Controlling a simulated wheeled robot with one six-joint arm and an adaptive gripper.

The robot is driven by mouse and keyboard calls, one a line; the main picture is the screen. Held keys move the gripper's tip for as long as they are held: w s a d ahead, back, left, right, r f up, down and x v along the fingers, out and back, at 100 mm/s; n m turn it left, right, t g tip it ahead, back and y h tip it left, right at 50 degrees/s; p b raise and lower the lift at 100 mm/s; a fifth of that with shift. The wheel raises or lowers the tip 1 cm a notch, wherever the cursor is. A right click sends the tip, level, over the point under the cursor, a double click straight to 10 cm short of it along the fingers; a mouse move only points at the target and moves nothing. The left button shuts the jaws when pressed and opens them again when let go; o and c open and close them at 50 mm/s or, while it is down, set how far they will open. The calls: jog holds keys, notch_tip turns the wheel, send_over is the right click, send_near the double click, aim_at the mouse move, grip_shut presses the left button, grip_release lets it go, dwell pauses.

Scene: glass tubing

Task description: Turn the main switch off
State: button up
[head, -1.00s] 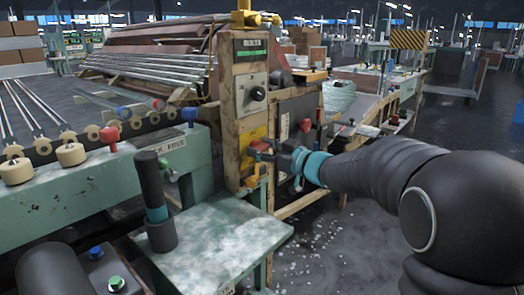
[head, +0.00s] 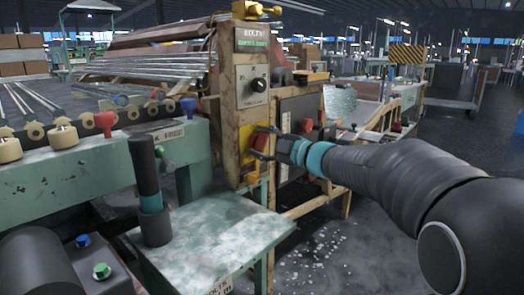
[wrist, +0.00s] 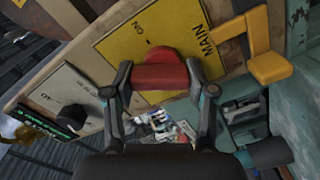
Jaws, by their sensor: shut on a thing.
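The main switch is a red handle (wrist: 160,76) on a yellow plate (wrist: 186,24) marked "MAIN" and "ON" in the wrist view. In the head view the red handle (head: 260,142) sits on the front of the beige machine post, partly hidden by my fingers. My gripper (wrist: 160,84) has a finger on each side of the handle and is shut on it. In the head view my gripper (head: 264,143) reaches the post from the right. The "OFF" mark is not visible.
A yellow bracket (wrist: 265,48) juts out close beside the switch. A black knob (head: 258,84) is above it, and a second red knob (head: 306,125) is on a dark panel to the right. A green side table (head: 205,240) with a dark cylinder stands in front.

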jog(key=n+b, duration=0.3)
jog(key=n, duration=0.2)
jog(key=shift+f+n+b, duration=0.15)
jog(key=shift+n+b, duration=0.15)
jog(key=shift+b, duration=0.1)
dwell(0.4)
jog(key=o, duration=1.2)
jog(key=shift+c, duration=0.2)
jog(key=v, duration=1.2)
jog(key=shift+s+a, duration=0.1)
